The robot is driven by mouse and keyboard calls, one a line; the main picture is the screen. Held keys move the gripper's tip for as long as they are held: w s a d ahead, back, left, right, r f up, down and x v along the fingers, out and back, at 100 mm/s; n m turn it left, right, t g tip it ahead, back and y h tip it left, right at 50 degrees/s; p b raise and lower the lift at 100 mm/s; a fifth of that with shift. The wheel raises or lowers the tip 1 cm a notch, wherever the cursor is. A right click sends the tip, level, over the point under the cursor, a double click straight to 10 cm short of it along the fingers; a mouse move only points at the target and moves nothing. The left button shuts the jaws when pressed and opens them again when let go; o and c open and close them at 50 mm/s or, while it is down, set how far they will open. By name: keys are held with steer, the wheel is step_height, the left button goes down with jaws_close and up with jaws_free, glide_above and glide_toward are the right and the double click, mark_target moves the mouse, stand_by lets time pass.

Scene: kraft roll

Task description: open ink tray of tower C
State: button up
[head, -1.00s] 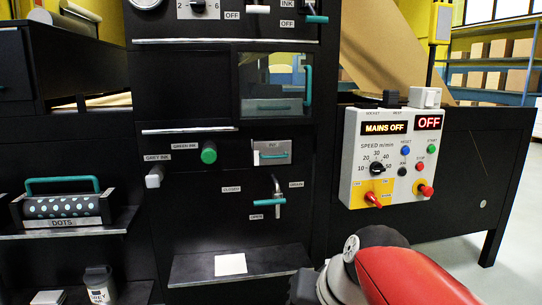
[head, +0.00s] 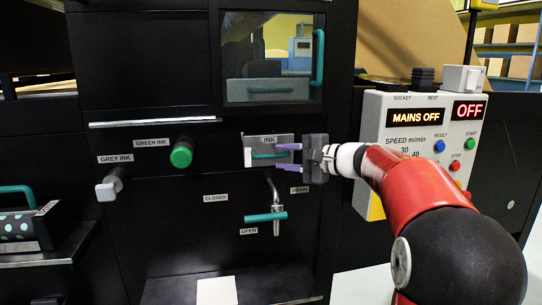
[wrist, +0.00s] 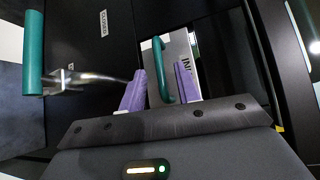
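The ink tray (head: 256,142) is a small silver drawer front labelled INK on the black tower, with a teal bar handle (head: 270,155). It looks closed against the panel. The tray front (wrist: 180,50) and its teal handle (wrist: 163,70) also show in the wrist view. My gripper (head: 288,157) is at the right side of the tray in the head view. In the wrist view its two purple fingers (wrist: 162,88) are apart, with the handle's lower end between them. I cannot tell whether either finger touches the handle.
A teal drain lever (head: 265,217) sits just below the tray. Green ink (head: 181,154) and grey ink (head: 108,187) knobs stick out at left. A glazed door (head: 268,60) is above. The control panel (head: 420,125) at right reads MAINS OFF. A shelf with a white card (head: 217,291) is below.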

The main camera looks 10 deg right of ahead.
mark_target(274, 157)
steer(key=shift+x, duration=2.1)
jaws_close()
